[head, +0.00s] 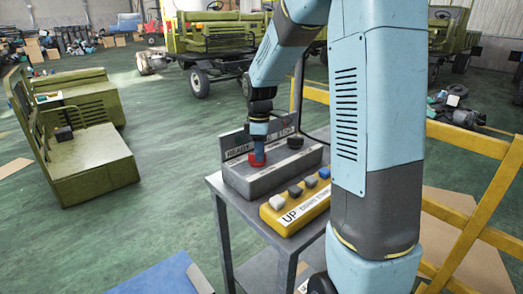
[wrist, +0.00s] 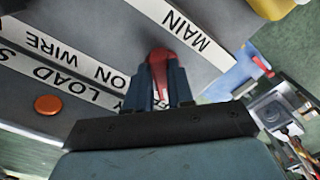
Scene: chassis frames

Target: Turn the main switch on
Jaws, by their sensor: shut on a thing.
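The main switch is a red knob (wrist: 159,55) beside a white "MAIN" label (wrist: 180,25) on the grey control box. In the head view the red knob (head: 257,161) shows at the left end of the grey box (head: 262,182). My gripper (wrist: 160,82) is shut on the red knob, one finger on each side of it. In the head view my gripper (head: 258,146) points down onto the knob from above. The fingers hide part of the knob, and I cannot tell its turned position for sure.
The box stands on a grey cart (head: 238,210). A yellow box (head: 296,208) with several knobs sits in front of it. An orange round button (wrist: 47,105) lies on the panel. A yellow frame (head: 470,205) stands at the right.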

